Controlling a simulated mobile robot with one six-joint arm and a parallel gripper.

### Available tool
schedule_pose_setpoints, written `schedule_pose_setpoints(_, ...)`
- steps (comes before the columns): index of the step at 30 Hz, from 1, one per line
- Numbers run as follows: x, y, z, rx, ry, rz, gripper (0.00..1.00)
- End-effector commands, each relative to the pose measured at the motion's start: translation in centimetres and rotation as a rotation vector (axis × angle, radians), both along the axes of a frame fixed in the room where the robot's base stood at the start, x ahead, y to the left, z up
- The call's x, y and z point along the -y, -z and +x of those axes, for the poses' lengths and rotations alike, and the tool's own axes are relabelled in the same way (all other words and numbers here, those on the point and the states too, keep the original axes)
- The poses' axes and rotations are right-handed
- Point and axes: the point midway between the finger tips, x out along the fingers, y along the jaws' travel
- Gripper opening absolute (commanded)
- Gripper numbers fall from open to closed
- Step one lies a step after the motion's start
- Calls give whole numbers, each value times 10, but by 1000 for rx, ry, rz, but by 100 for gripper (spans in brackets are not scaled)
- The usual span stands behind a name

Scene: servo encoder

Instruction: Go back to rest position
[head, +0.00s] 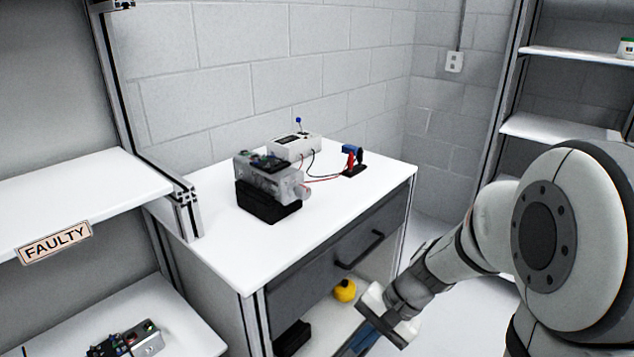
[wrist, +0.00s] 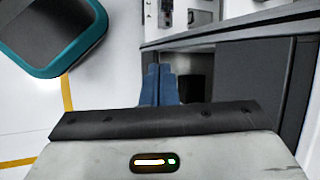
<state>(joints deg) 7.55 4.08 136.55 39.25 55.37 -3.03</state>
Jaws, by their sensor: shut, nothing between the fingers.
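My gripper (head: 358,343) hangs low in front of the white-topped cabinet (head: 228,240), below the level of its top and near its open lower shelf. In the wrist view its two blue fingers (wrist: 160,80) lie together, shut with nothing between them. My arm reaches in from the right side of the head view. The fingertips are partly cut off at the bottom of the head view.
On the cabinet stand a grey servo unit on a black block (head: 268,203), a white meter box (head: 295,147) and a blue-red device (head: 352,160). A drawer (head: 330,255) is shut. A yellow object (head: 344,291) sits below. A shelf labelled FAULTY (head: 80,200) stands left.

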Motion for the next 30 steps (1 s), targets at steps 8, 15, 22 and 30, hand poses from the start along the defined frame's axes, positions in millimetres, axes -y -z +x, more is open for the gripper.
schedule_pose_setpoints(8, 33, -123, -47, 246, -302, -321, 0)
schedule_pose_setpoints(15, 59, -182, -67, 399, -454, -536, 0)
schedule_pose_setpoints(22, 66, -193, -71, 432, -487, -591, 0)
schedule_pose_setpoints(30, 66, -193, -71, 432, -487, -591, 0)
